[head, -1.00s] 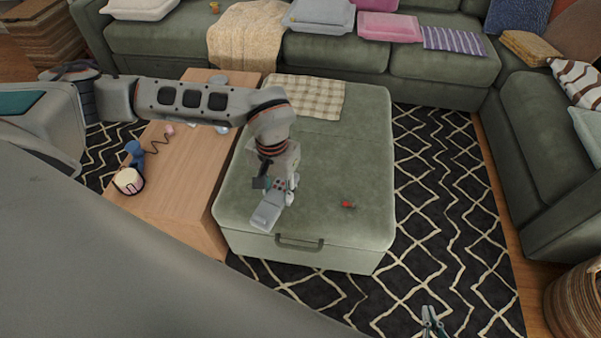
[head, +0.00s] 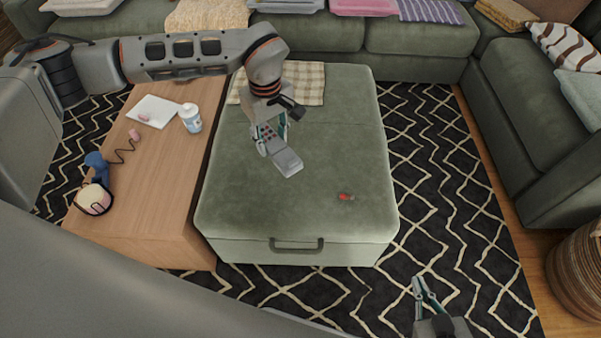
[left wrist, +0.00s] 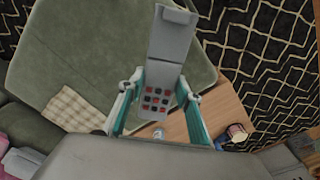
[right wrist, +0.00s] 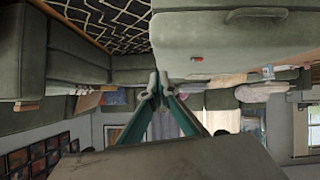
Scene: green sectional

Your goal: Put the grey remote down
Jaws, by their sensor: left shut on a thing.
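The grey remote (head: 284,157) has red and dark buttons near one end. My left gripper (head: 271,136) is shut on it, over the green ottoman (head: 330,140). In the left wrist view the remote (left wrist: 170,60) sits between the two fingers (left wrist: 160,92), its button end nearer the palm and its plain end pointing away. I cannot tell whether the remote touches the ottoman top. My right gripper (head: 424,288) is low at the right, over the rug and empty. In the right wrist view its fingertips (right wrist: 157,84) are close together with a slight gap.
A small red item (head: 346,197) lies on the ottoman, and a checked cloth (head: 305,84) lies at its back.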

